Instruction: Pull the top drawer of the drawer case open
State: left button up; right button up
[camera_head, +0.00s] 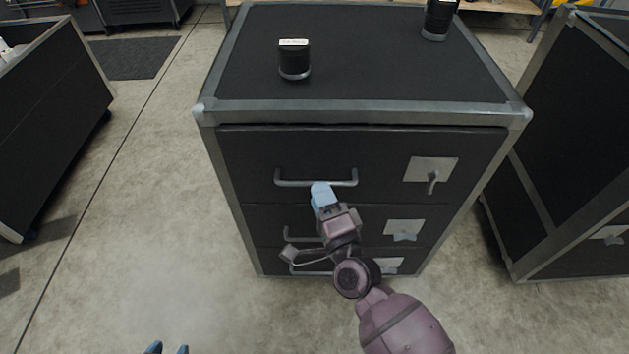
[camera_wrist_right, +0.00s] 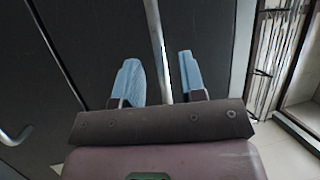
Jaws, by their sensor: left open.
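The black drawer case (camera_head: 207,115) with grey metal edging stands in the middle of the head view. Its top drawer (camera_head: 385,150) looks shut, its front in line with the case. The top drawer's grey bar handle (camera_head: 290,183) also shows in the right wrist view (camera_wrist_right: 153,22). My right gripper (camera_head: 321,192) is at the right half of this handle. In the right wrist view my right gripper (camera_wrist_right: 162,80) has its blue fingers apart on either side of the bar, with gaps visible. My left gripper (camera_head: 167,349) is low at the bottom edge, fingers apart, empty.
A black jar (camera_head: 294,62) and a dark container (camera_head: 438,20) stand on the case top. Lower drawers have handles (camera_head: 293,236), partly behind my right arm. Black cases stand at left (camera_head: 50,110) and right (camera_head: 570,140). The floor left of the case is clear.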

jog(key=shift+x, duration=1.8)
grip_shut()
